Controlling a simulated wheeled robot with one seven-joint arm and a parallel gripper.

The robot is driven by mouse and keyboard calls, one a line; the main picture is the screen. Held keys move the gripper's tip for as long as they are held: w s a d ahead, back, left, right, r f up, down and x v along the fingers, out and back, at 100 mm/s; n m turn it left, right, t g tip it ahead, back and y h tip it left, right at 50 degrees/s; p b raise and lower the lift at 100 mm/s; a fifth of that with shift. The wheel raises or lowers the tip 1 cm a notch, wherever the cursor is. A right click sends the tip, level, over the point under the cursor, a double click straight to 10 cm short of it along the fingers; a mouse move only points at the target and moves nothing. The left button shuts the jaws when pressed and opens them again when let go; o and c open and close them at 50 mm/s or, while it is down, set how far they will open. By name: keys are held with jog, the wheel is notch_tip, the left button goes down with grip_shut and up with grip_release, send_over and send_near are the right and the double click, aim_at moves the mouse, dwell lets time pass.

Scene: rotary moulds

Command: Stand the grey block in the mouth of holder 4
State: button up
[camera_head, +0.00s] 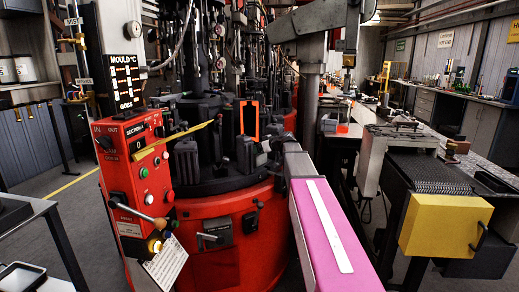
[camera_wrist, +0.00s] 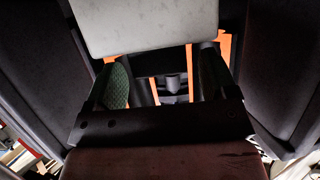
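In the wrist view the two green-padded fingers of my gripper (camera_wrist: 163,80) stand apart. Dark fixtures and orange show through the gap, with nothing seen between the pads. A pale grey, round-cornered piece (camera_wrist: 145,25) covers the top of that view; I cannot tell whether it is the grey block. The dark rotary machine on its red base (camera_head: 235,225) carries several dark upright moulds. I cannot pick out holder 4 or surely identify the grey block. In the head view my gripper cannot be made out clearly.
A red control box (camera_head: 130,165) with buttons and a lever stands at the left of the machine. A grey post (camera_head: 312,95) rises beside the machine. A yellow box (camera_head: 445,225) and a conveyor are on the right. Dark walls (camera_wrist: 40,75) crowd both sides of the wrist view.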

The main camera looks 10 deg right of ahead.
jog(key=shift+r, duration=0.1)
jog(key=v, duration=1.2)
